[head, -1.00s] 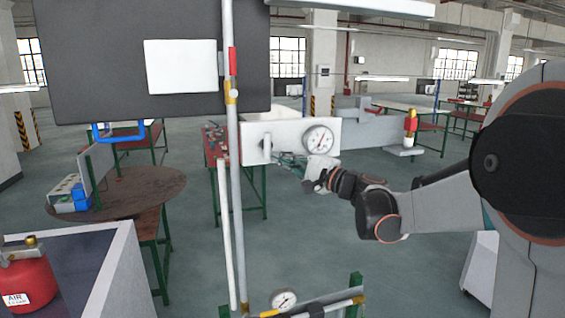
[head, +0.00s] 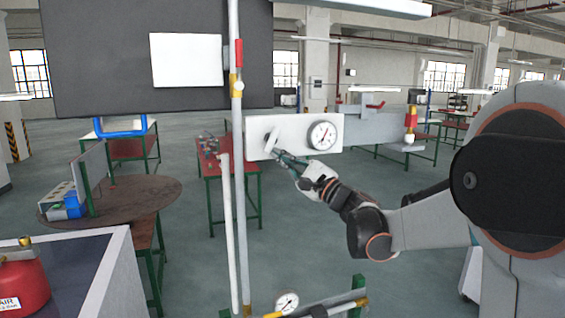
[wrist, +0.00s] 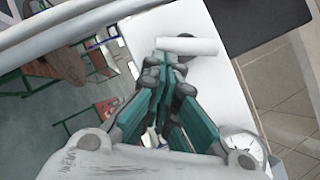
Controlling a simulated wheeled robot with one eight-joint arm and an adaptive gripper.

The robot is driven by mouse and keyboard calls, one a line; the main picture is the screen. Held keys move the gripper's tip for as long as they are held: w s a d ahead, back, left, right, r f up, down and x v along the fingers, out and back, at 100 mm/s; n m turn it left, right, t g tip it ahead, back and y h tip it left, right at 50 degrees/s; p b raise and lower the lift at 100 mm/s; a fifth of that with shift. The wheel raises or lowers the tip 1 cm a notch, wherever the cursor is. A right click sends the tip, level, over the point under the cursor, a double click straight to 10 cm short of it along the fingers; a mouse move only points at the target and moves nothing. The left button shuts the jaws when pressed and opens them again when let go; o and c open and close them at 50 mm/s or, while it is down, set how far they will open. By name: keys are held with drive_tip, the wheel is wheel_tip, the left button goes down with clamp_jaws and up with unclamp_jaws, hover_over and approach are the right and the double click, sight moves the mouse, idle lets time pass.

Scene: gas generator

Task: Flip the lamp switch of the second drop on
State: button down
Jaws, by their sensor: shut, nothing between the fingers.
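A white panel (head: 292,124) with a round gauge (head: 323,135) stands ahead of me. A small white lever (head: 271,143) sits on the left part of its face and looks slightly tilted. I take it as the lamp switch, though no label can be read. In the wrist view the lever (wrist: 190,46) is a pale bar just beyond my fingertips. My gripper (head: 279,154) is shut and empty, its tips close to the lever's lower end. Whether they touch it I cannot tell. In the wrist view the green fingers (wrist: 176,66) come together in front of the panel.
A vertical pipe (head: 239,180) with red and yellow bands runs just left of the panel. A dark board (head: 100,60) hangs at upper left. A round table (head: 150,190) stands lower left, a red tank (head: 22,285) in the near corner. A lower gauge (head: 286,302) stands below.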

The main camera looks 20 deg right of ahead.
drive_tip(key=shift+a+f+m+t+b, duration=0.2)
drive_tip(key=shift+a+m+t+b, duration=0.15)
drive_tip(key=shift+m+t+b, duration=0.45)
drive_tip(key=shift+a, duration=0.35)
idle(0.6)
idle(0.9)
